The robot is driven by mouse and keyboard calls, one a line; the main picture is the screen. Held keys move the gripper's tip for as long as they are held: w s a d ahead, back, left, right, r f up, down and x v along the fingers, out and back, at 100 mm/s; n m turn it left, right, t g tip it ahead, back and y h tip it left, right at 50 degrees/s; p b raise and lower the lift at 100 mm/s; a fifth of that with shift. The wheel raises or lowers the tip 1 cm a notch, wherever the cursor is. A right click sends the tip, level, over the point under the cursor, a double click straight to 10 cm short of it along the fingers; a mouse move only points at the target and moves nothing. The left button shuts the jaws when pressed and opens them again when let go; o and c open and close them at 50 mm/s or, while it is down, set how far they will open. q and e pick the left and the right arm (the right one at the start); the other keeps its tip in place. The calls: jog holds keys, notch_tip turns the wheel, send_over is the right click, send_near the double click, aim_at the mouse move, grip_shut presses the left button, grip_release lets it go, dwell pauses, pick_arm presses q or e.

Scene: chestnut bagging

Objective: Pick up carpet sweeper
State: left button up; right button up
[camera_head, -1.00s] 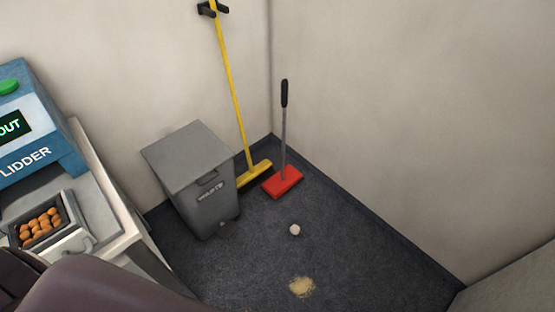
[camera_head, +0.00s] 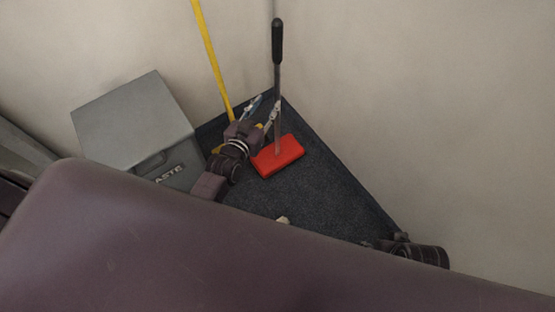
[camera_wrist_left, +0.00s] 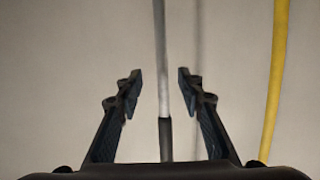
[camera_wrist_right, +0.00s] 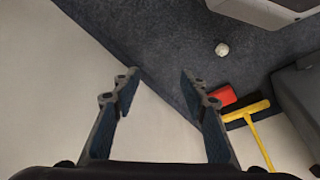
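The carpet sweeper has a red head (camera_head: 277,156) on the floor in the corner. Its grey pole (camera_head: 277,95) stands upright with a black grip at the top. My left gripper (camera_head: 264,108) is open close to the pole, low down beside it. In the left wrist view the pole (camera_wrist_left: 161,60) lies between the open fingers in the picture, apart from both; its depth is unclear. My right gripper (camera_wrist_right: 160,85) is open and empty in the right wrist view, where the sweeper's red head (camera_wrist_right: 222,96) lies beyond it. The head view mostly hides it.
A grey waste bin (camera_head: 130,115) stands left of the sweeper. A yellow broom (camera_head: 212,60) leans on the wall behind my left gripper, and shows in the left wrist view (camera_wrist_left: 275,80). A pale ball (camera_wrist_right: 222,49) lies on the floor. Walls close the corner.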

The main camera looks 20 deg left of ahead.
aim_at(276, 68)
pick_arm(q)
notch_tip(276, 68, up, 7)
jog(key=w+t+b, duration=0.2)
jog(key=w, duration=0.3)
jog(key=w+b, duration=0.1)
jog(key=w, duration=0.1)
jog(key=w+b, duration=0.1)
jog(key=w, duration=0.2)
jog(key=shift+d+f, duration=0.1)
jog(key=shift+d, duration=0.15)
grip_shut()
jog(key=shift+r+t, duration=0.3)
pick_arm(e)
jog(key=v, duration=0.3)
jog(key=shift+s+d+r, duration=0.1)
jog(key=shift+s+r, duration=0.15)
jog(key=shift+s, duration=0.05)
